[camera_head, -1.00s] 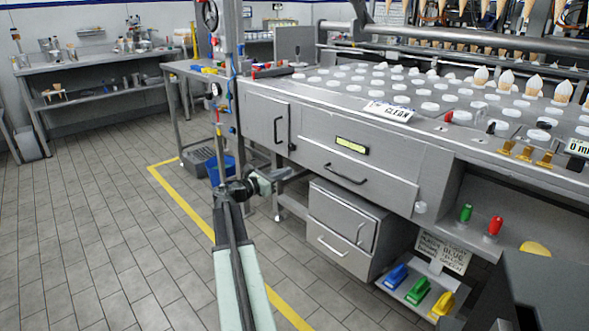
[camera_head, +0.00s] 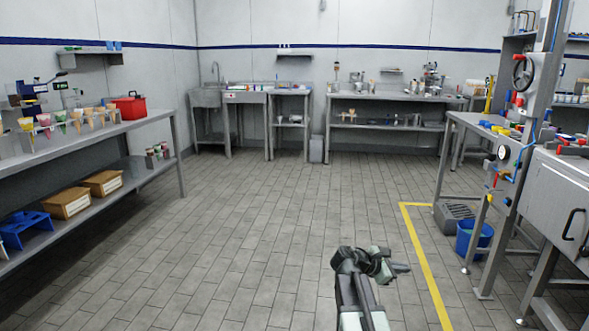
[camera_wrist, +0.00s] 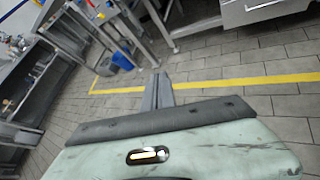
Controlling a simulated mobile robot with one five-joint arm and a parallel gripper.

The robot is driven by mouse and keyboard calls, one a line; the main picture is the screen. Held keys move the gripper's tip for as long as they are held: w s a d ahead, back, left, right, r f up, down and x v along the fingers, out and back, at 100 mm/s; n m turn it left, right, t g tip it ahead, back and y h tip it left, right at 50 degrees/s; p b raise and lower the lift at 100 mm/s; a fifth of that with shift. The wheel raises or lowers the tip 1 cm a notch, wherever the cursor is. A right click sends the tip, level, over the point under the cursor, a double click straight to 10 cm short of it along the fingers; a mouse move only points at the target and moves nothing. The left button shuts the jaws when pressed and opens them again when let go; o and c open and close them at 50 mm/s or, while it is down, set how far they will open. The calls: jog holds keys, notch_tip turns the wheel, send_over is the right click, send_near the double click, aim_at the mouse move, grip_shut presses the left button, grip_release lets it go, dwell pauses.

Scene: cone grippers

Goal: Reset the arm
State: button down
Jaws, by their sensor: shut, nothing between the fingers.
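My arm (camera_head: 355,306) comes up from the bottom edge of the head view, right of centre. My gripper (camera_head: 402,267) sits at its far end, turned to the right, over open floor. It touches nothing there. In the wrist view the shut, empty grey fingers (camera_wrist: 161,76) point away from the pale green gripper body (camera_wrist: 180,150), in front of the yellow floor line.
A yellow line (camera_head: 428,270) runs along the floor right of my arm. Beyond it stand a blue bucket (camera_head: 474,240), a steel table and machine cabinet (camera_head: 562,205). A long shelf bench (camera_head: 150,122) stands left. The tiled floor (camera_head: 230,230) between is clear.

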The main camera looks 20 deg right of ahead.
jog(key=a+f+m+y, duration=0.2)
jog(key=a+f+y, duration=0.15)
jog(key=a, duration=0.75)
jog(key=a+f+m+y, duration=0.2)
jog(key=a+f, duration=0.3)
jog(key=a, duration=0.5)
jog(key=s+a+f+m+g+y, duration=0.15)
jog(key=s+a+m+y, duration=0.3)
jog(key=a, duration=0.45)
jog(key=s+a+f+m+t+y, duration=0.1)
jog(key=s+a+f+m+y, duration=0.3)
jog(key=a, duration=0.5)
notch_tip(320, 180, up, 39)
jog(key=m+p, duration=0.2)
jog(key=p, duration=3.6)
jog(key=shift+w+d+f+g+h+p, duration=0.15)
jog(key=shift+w+g+h+p, duration=0.15)
jog(key=shift+w+g+h, duration=0.1)
jog(key=shift+f+m, duration=0.1)
jog(key=shift+m, duration=0.15)
